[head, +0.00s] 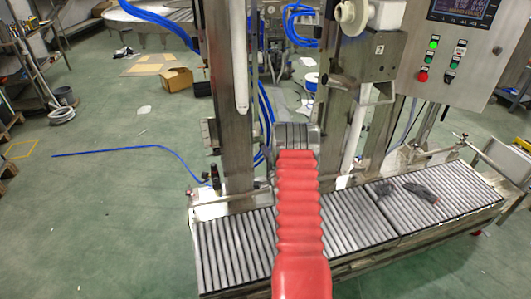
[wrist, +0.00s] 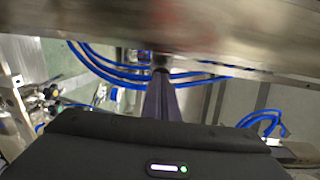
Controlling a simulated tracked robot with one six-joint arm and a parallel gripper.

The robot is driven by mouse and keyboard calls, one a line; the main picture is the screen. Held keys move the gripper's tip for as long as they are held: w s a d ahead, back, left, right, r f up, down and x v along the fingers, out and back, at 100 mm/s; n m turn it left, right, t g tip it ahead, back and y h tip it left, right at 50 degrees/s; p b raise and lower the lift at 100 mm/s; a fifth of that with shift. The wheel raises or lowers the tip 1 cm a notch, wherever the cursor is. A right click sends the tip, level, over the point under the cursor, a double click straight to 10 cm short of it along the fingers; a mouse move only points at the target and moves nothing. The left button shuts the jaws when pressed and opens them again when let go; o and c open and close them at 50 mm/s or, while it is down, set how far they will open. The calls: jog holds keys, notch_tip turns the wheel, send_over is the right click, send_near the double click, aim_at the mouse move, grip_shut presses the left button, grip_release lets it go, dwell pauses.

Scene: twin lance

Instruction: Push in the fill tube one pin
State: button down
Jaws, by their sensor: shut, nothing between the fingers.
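Two pale fill tubes hang on the steel machine in the head view, a left one (head: 241,65) beside the left column and a right one (head: 355,135) under a bracket. I cannot tell from the view which is tube one. My gripper is in the middle of the head view, its fingers hidden behind my red arm sleeve. In the wrist view my gripper (wrist: 162,85) shows its fingers together and empty, pointing at a blurred steel bar (wrist: 200,40). A small dark spot sits at the fingertips by the bar's lower edge. I cannot tell whether it is the pin.
A roller conveyor (head: 345,222) runs below the tubes, with dark gloves (head: 421,191) on its right part. A control panel (head: 450,50) stands at upper right. Blue hoses (wrist: 105,70) cross behind the fingers.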

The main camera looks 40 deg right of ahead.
jog(key=x, duration=0.2)
jog(key=shift+w+d+r, duration=0.15)
jog(key=shift+w, duration=0.2)
jog(key=v, duration=1.4)
jog(key=shift+s, duration=0.15)
jog(key=shift+f, duration=0.2)
dwell(0.4)
